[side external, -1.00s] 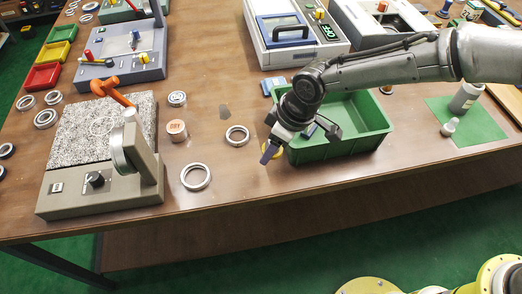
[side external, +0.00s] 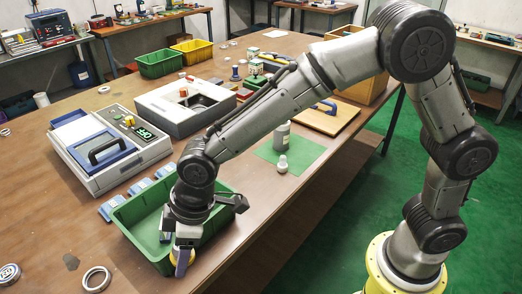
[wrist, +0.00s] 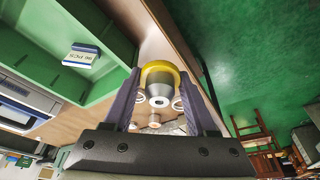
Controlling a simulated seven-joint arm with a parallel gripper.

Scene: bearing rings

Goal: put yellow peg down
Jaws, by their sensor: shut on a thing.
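The yellow peg (side external: 184,284) is a round yellow-rimmed piece. In the wrist view the yellow peg (wrist: 160,70) shows a yellow rim around a grey, tapered metal body. My gripper (side external: 182,264) points down with its purple fingers on either side of the peg. In the wrist view my gripper (wrist: 163,82) is shut on it, one finger at each side. The peg is at the near end of the green bin (side external: 140,238), outside its wall and close to the table's front edge. The height of the peg above the table is hard to tell.
A small blue-and-white box (wrist: 82,55) lies in the bin. A metal ring (side external: 96,279) lies on the wooden table (side external: 40,225) left of the bin. Several blue pieces (side external: 139,186) line the bin's far side. A green mat (side external: 262,153) with bottles is beyond.

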